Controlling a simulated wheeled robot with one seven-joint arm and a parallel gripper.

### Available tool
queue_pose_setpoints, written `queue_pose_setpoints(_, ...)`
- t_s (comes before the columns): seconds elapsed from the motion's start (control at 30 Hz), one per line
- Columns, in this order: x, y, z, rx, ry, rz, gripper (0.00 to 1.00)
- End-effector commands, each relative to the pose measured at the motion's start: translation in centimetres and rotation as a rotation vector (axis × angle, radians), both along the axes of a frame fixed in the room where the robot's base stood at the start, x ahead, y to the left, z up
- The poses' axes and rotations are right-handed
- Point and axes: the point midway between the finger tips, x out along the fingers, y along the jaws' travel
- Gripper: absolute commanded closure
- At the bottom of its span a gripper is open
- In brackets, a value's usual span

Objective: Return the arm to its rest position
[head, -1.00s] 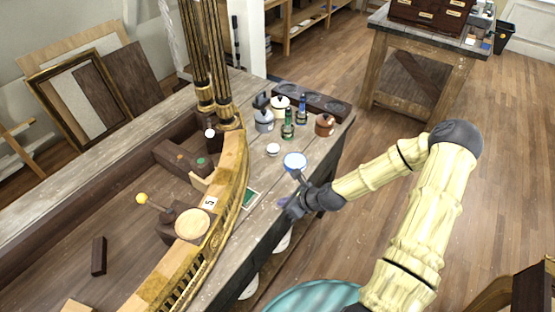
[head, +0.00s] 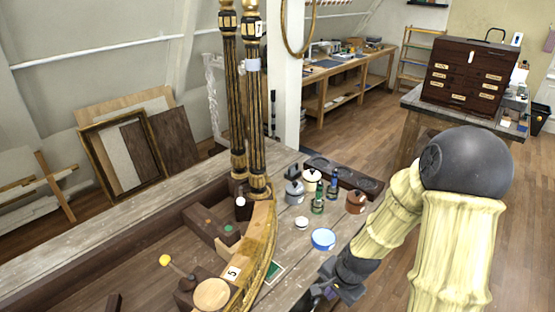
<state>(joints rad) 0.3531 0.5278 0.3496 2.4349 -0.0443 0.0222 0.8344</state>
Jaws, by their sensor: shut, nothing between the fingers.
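My arm, with cream-covered links and dark joints, fills the lower right of the head view. My gripper (head: 324,291) is dark and low beside the front edge of the workbench (head: 302,262). It is shut and empty; the arm partly hides it. A blue-rimmed white round dish (head: 323,239) sits on the bench just above the gripper in the picture, apart from it.
Bottles (head: 318,198), a grey pot (head: 294,192) and a copper-brown pot (head: 355,202) stand on the bench near the arm. The gilt curved console piece (head: 258,240) and tall columns (head: 256,120) rise to the left. Open floor (head: 527,220) lies right.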

Motion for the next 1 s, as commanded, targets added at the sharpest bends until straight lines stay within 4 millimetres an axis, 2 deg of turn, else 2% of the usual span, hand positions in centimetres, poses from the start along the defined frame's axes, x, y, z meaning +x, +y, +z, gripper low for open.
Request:
queue_pose_setpoints(0.03,-0.4,-0.2,1.2,-0.045,-0.016,0.076,1.00)
queue_pose_setpoints(0.3,-3.6,-1.1,7.2,-0.233,-0.063,0.483,1.00)
queue_pose_setpoints(0.5,-6.2,-1.2,10.7,-0.313,-0.097,0.734,1.00)
queue_pose_setpoints(0.67,-7.2,-1.3,11.7,-0.330,-0.104,0.816,1.00)
queue_pose_setpoints(1.0,-7.2,-1.3,11.7,-0.329,-0.104,0.818,1.00)
